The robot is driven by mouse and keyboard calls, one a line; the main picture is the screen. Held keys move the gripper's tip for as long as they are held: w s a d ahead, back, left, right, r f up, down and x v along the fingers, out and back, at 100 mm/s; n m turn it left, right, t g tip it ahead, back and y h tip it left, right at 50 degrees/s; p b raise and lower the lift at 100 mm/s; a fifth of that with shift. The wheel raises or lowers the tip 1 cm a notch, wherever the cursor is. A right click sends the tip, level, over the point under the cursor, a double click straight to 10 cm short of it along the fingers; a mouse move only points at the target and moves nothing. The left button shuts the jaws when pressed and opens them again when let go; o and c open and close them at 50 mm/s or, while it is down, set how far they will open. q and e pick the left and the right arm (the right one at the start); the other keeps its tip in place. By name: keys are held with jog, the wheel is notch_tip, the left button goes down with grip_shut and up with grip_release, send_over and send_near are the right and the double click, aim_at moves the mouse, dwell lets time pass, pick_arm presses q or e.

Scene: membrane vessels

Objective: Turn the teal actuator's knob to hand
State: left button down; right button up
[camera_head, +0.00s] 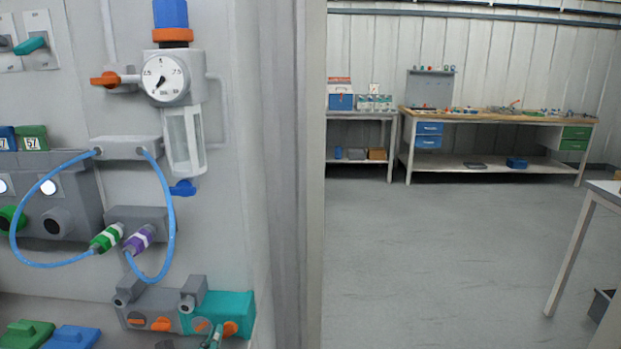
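The teal actuator (240,305) sits low on the panel at the left, at the right end of a grey block of the same row. Orange parts show on its front: a small slanted bar (202,326) and a larger orange knob (231,328) at its right. I cannot read the knob's setting. A slim grey-green piece rises from the bottom edge in front of the teal front; I cannot tell if it is a tip of my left gripper. No whole gripper shows, so its opening is hidden. My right gripper is not in view.
The grey block (155,303) beside the actuator has orange-marked knobs. Above hang blue hoses (168,190), a green and a purple connector, and a gauge (165,78) with a clear bowl. Right of the panel edge is open floor (430,260), with benches behind.

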pick_arm(q)
jog(key=shift+a+f, duration=0.1)
jog(key=shift+f, duration=0.25)
jog(key=shift+a, duration=0.15)
dwell(0.4)
jog(key=shift+a, duration=0.25)
jog(key=s+p, duration=0.1)
jog(key=s, duration=0.3)
jog(key=shift+s+r+p, duration=0.1)
jog(key=shift+s+p, duration=0.15)
jog(key=shift+p, duration=0.05)
jog(key=shift+s+a, duration=0.1)
jog(key=shift+s, duration=0.65)
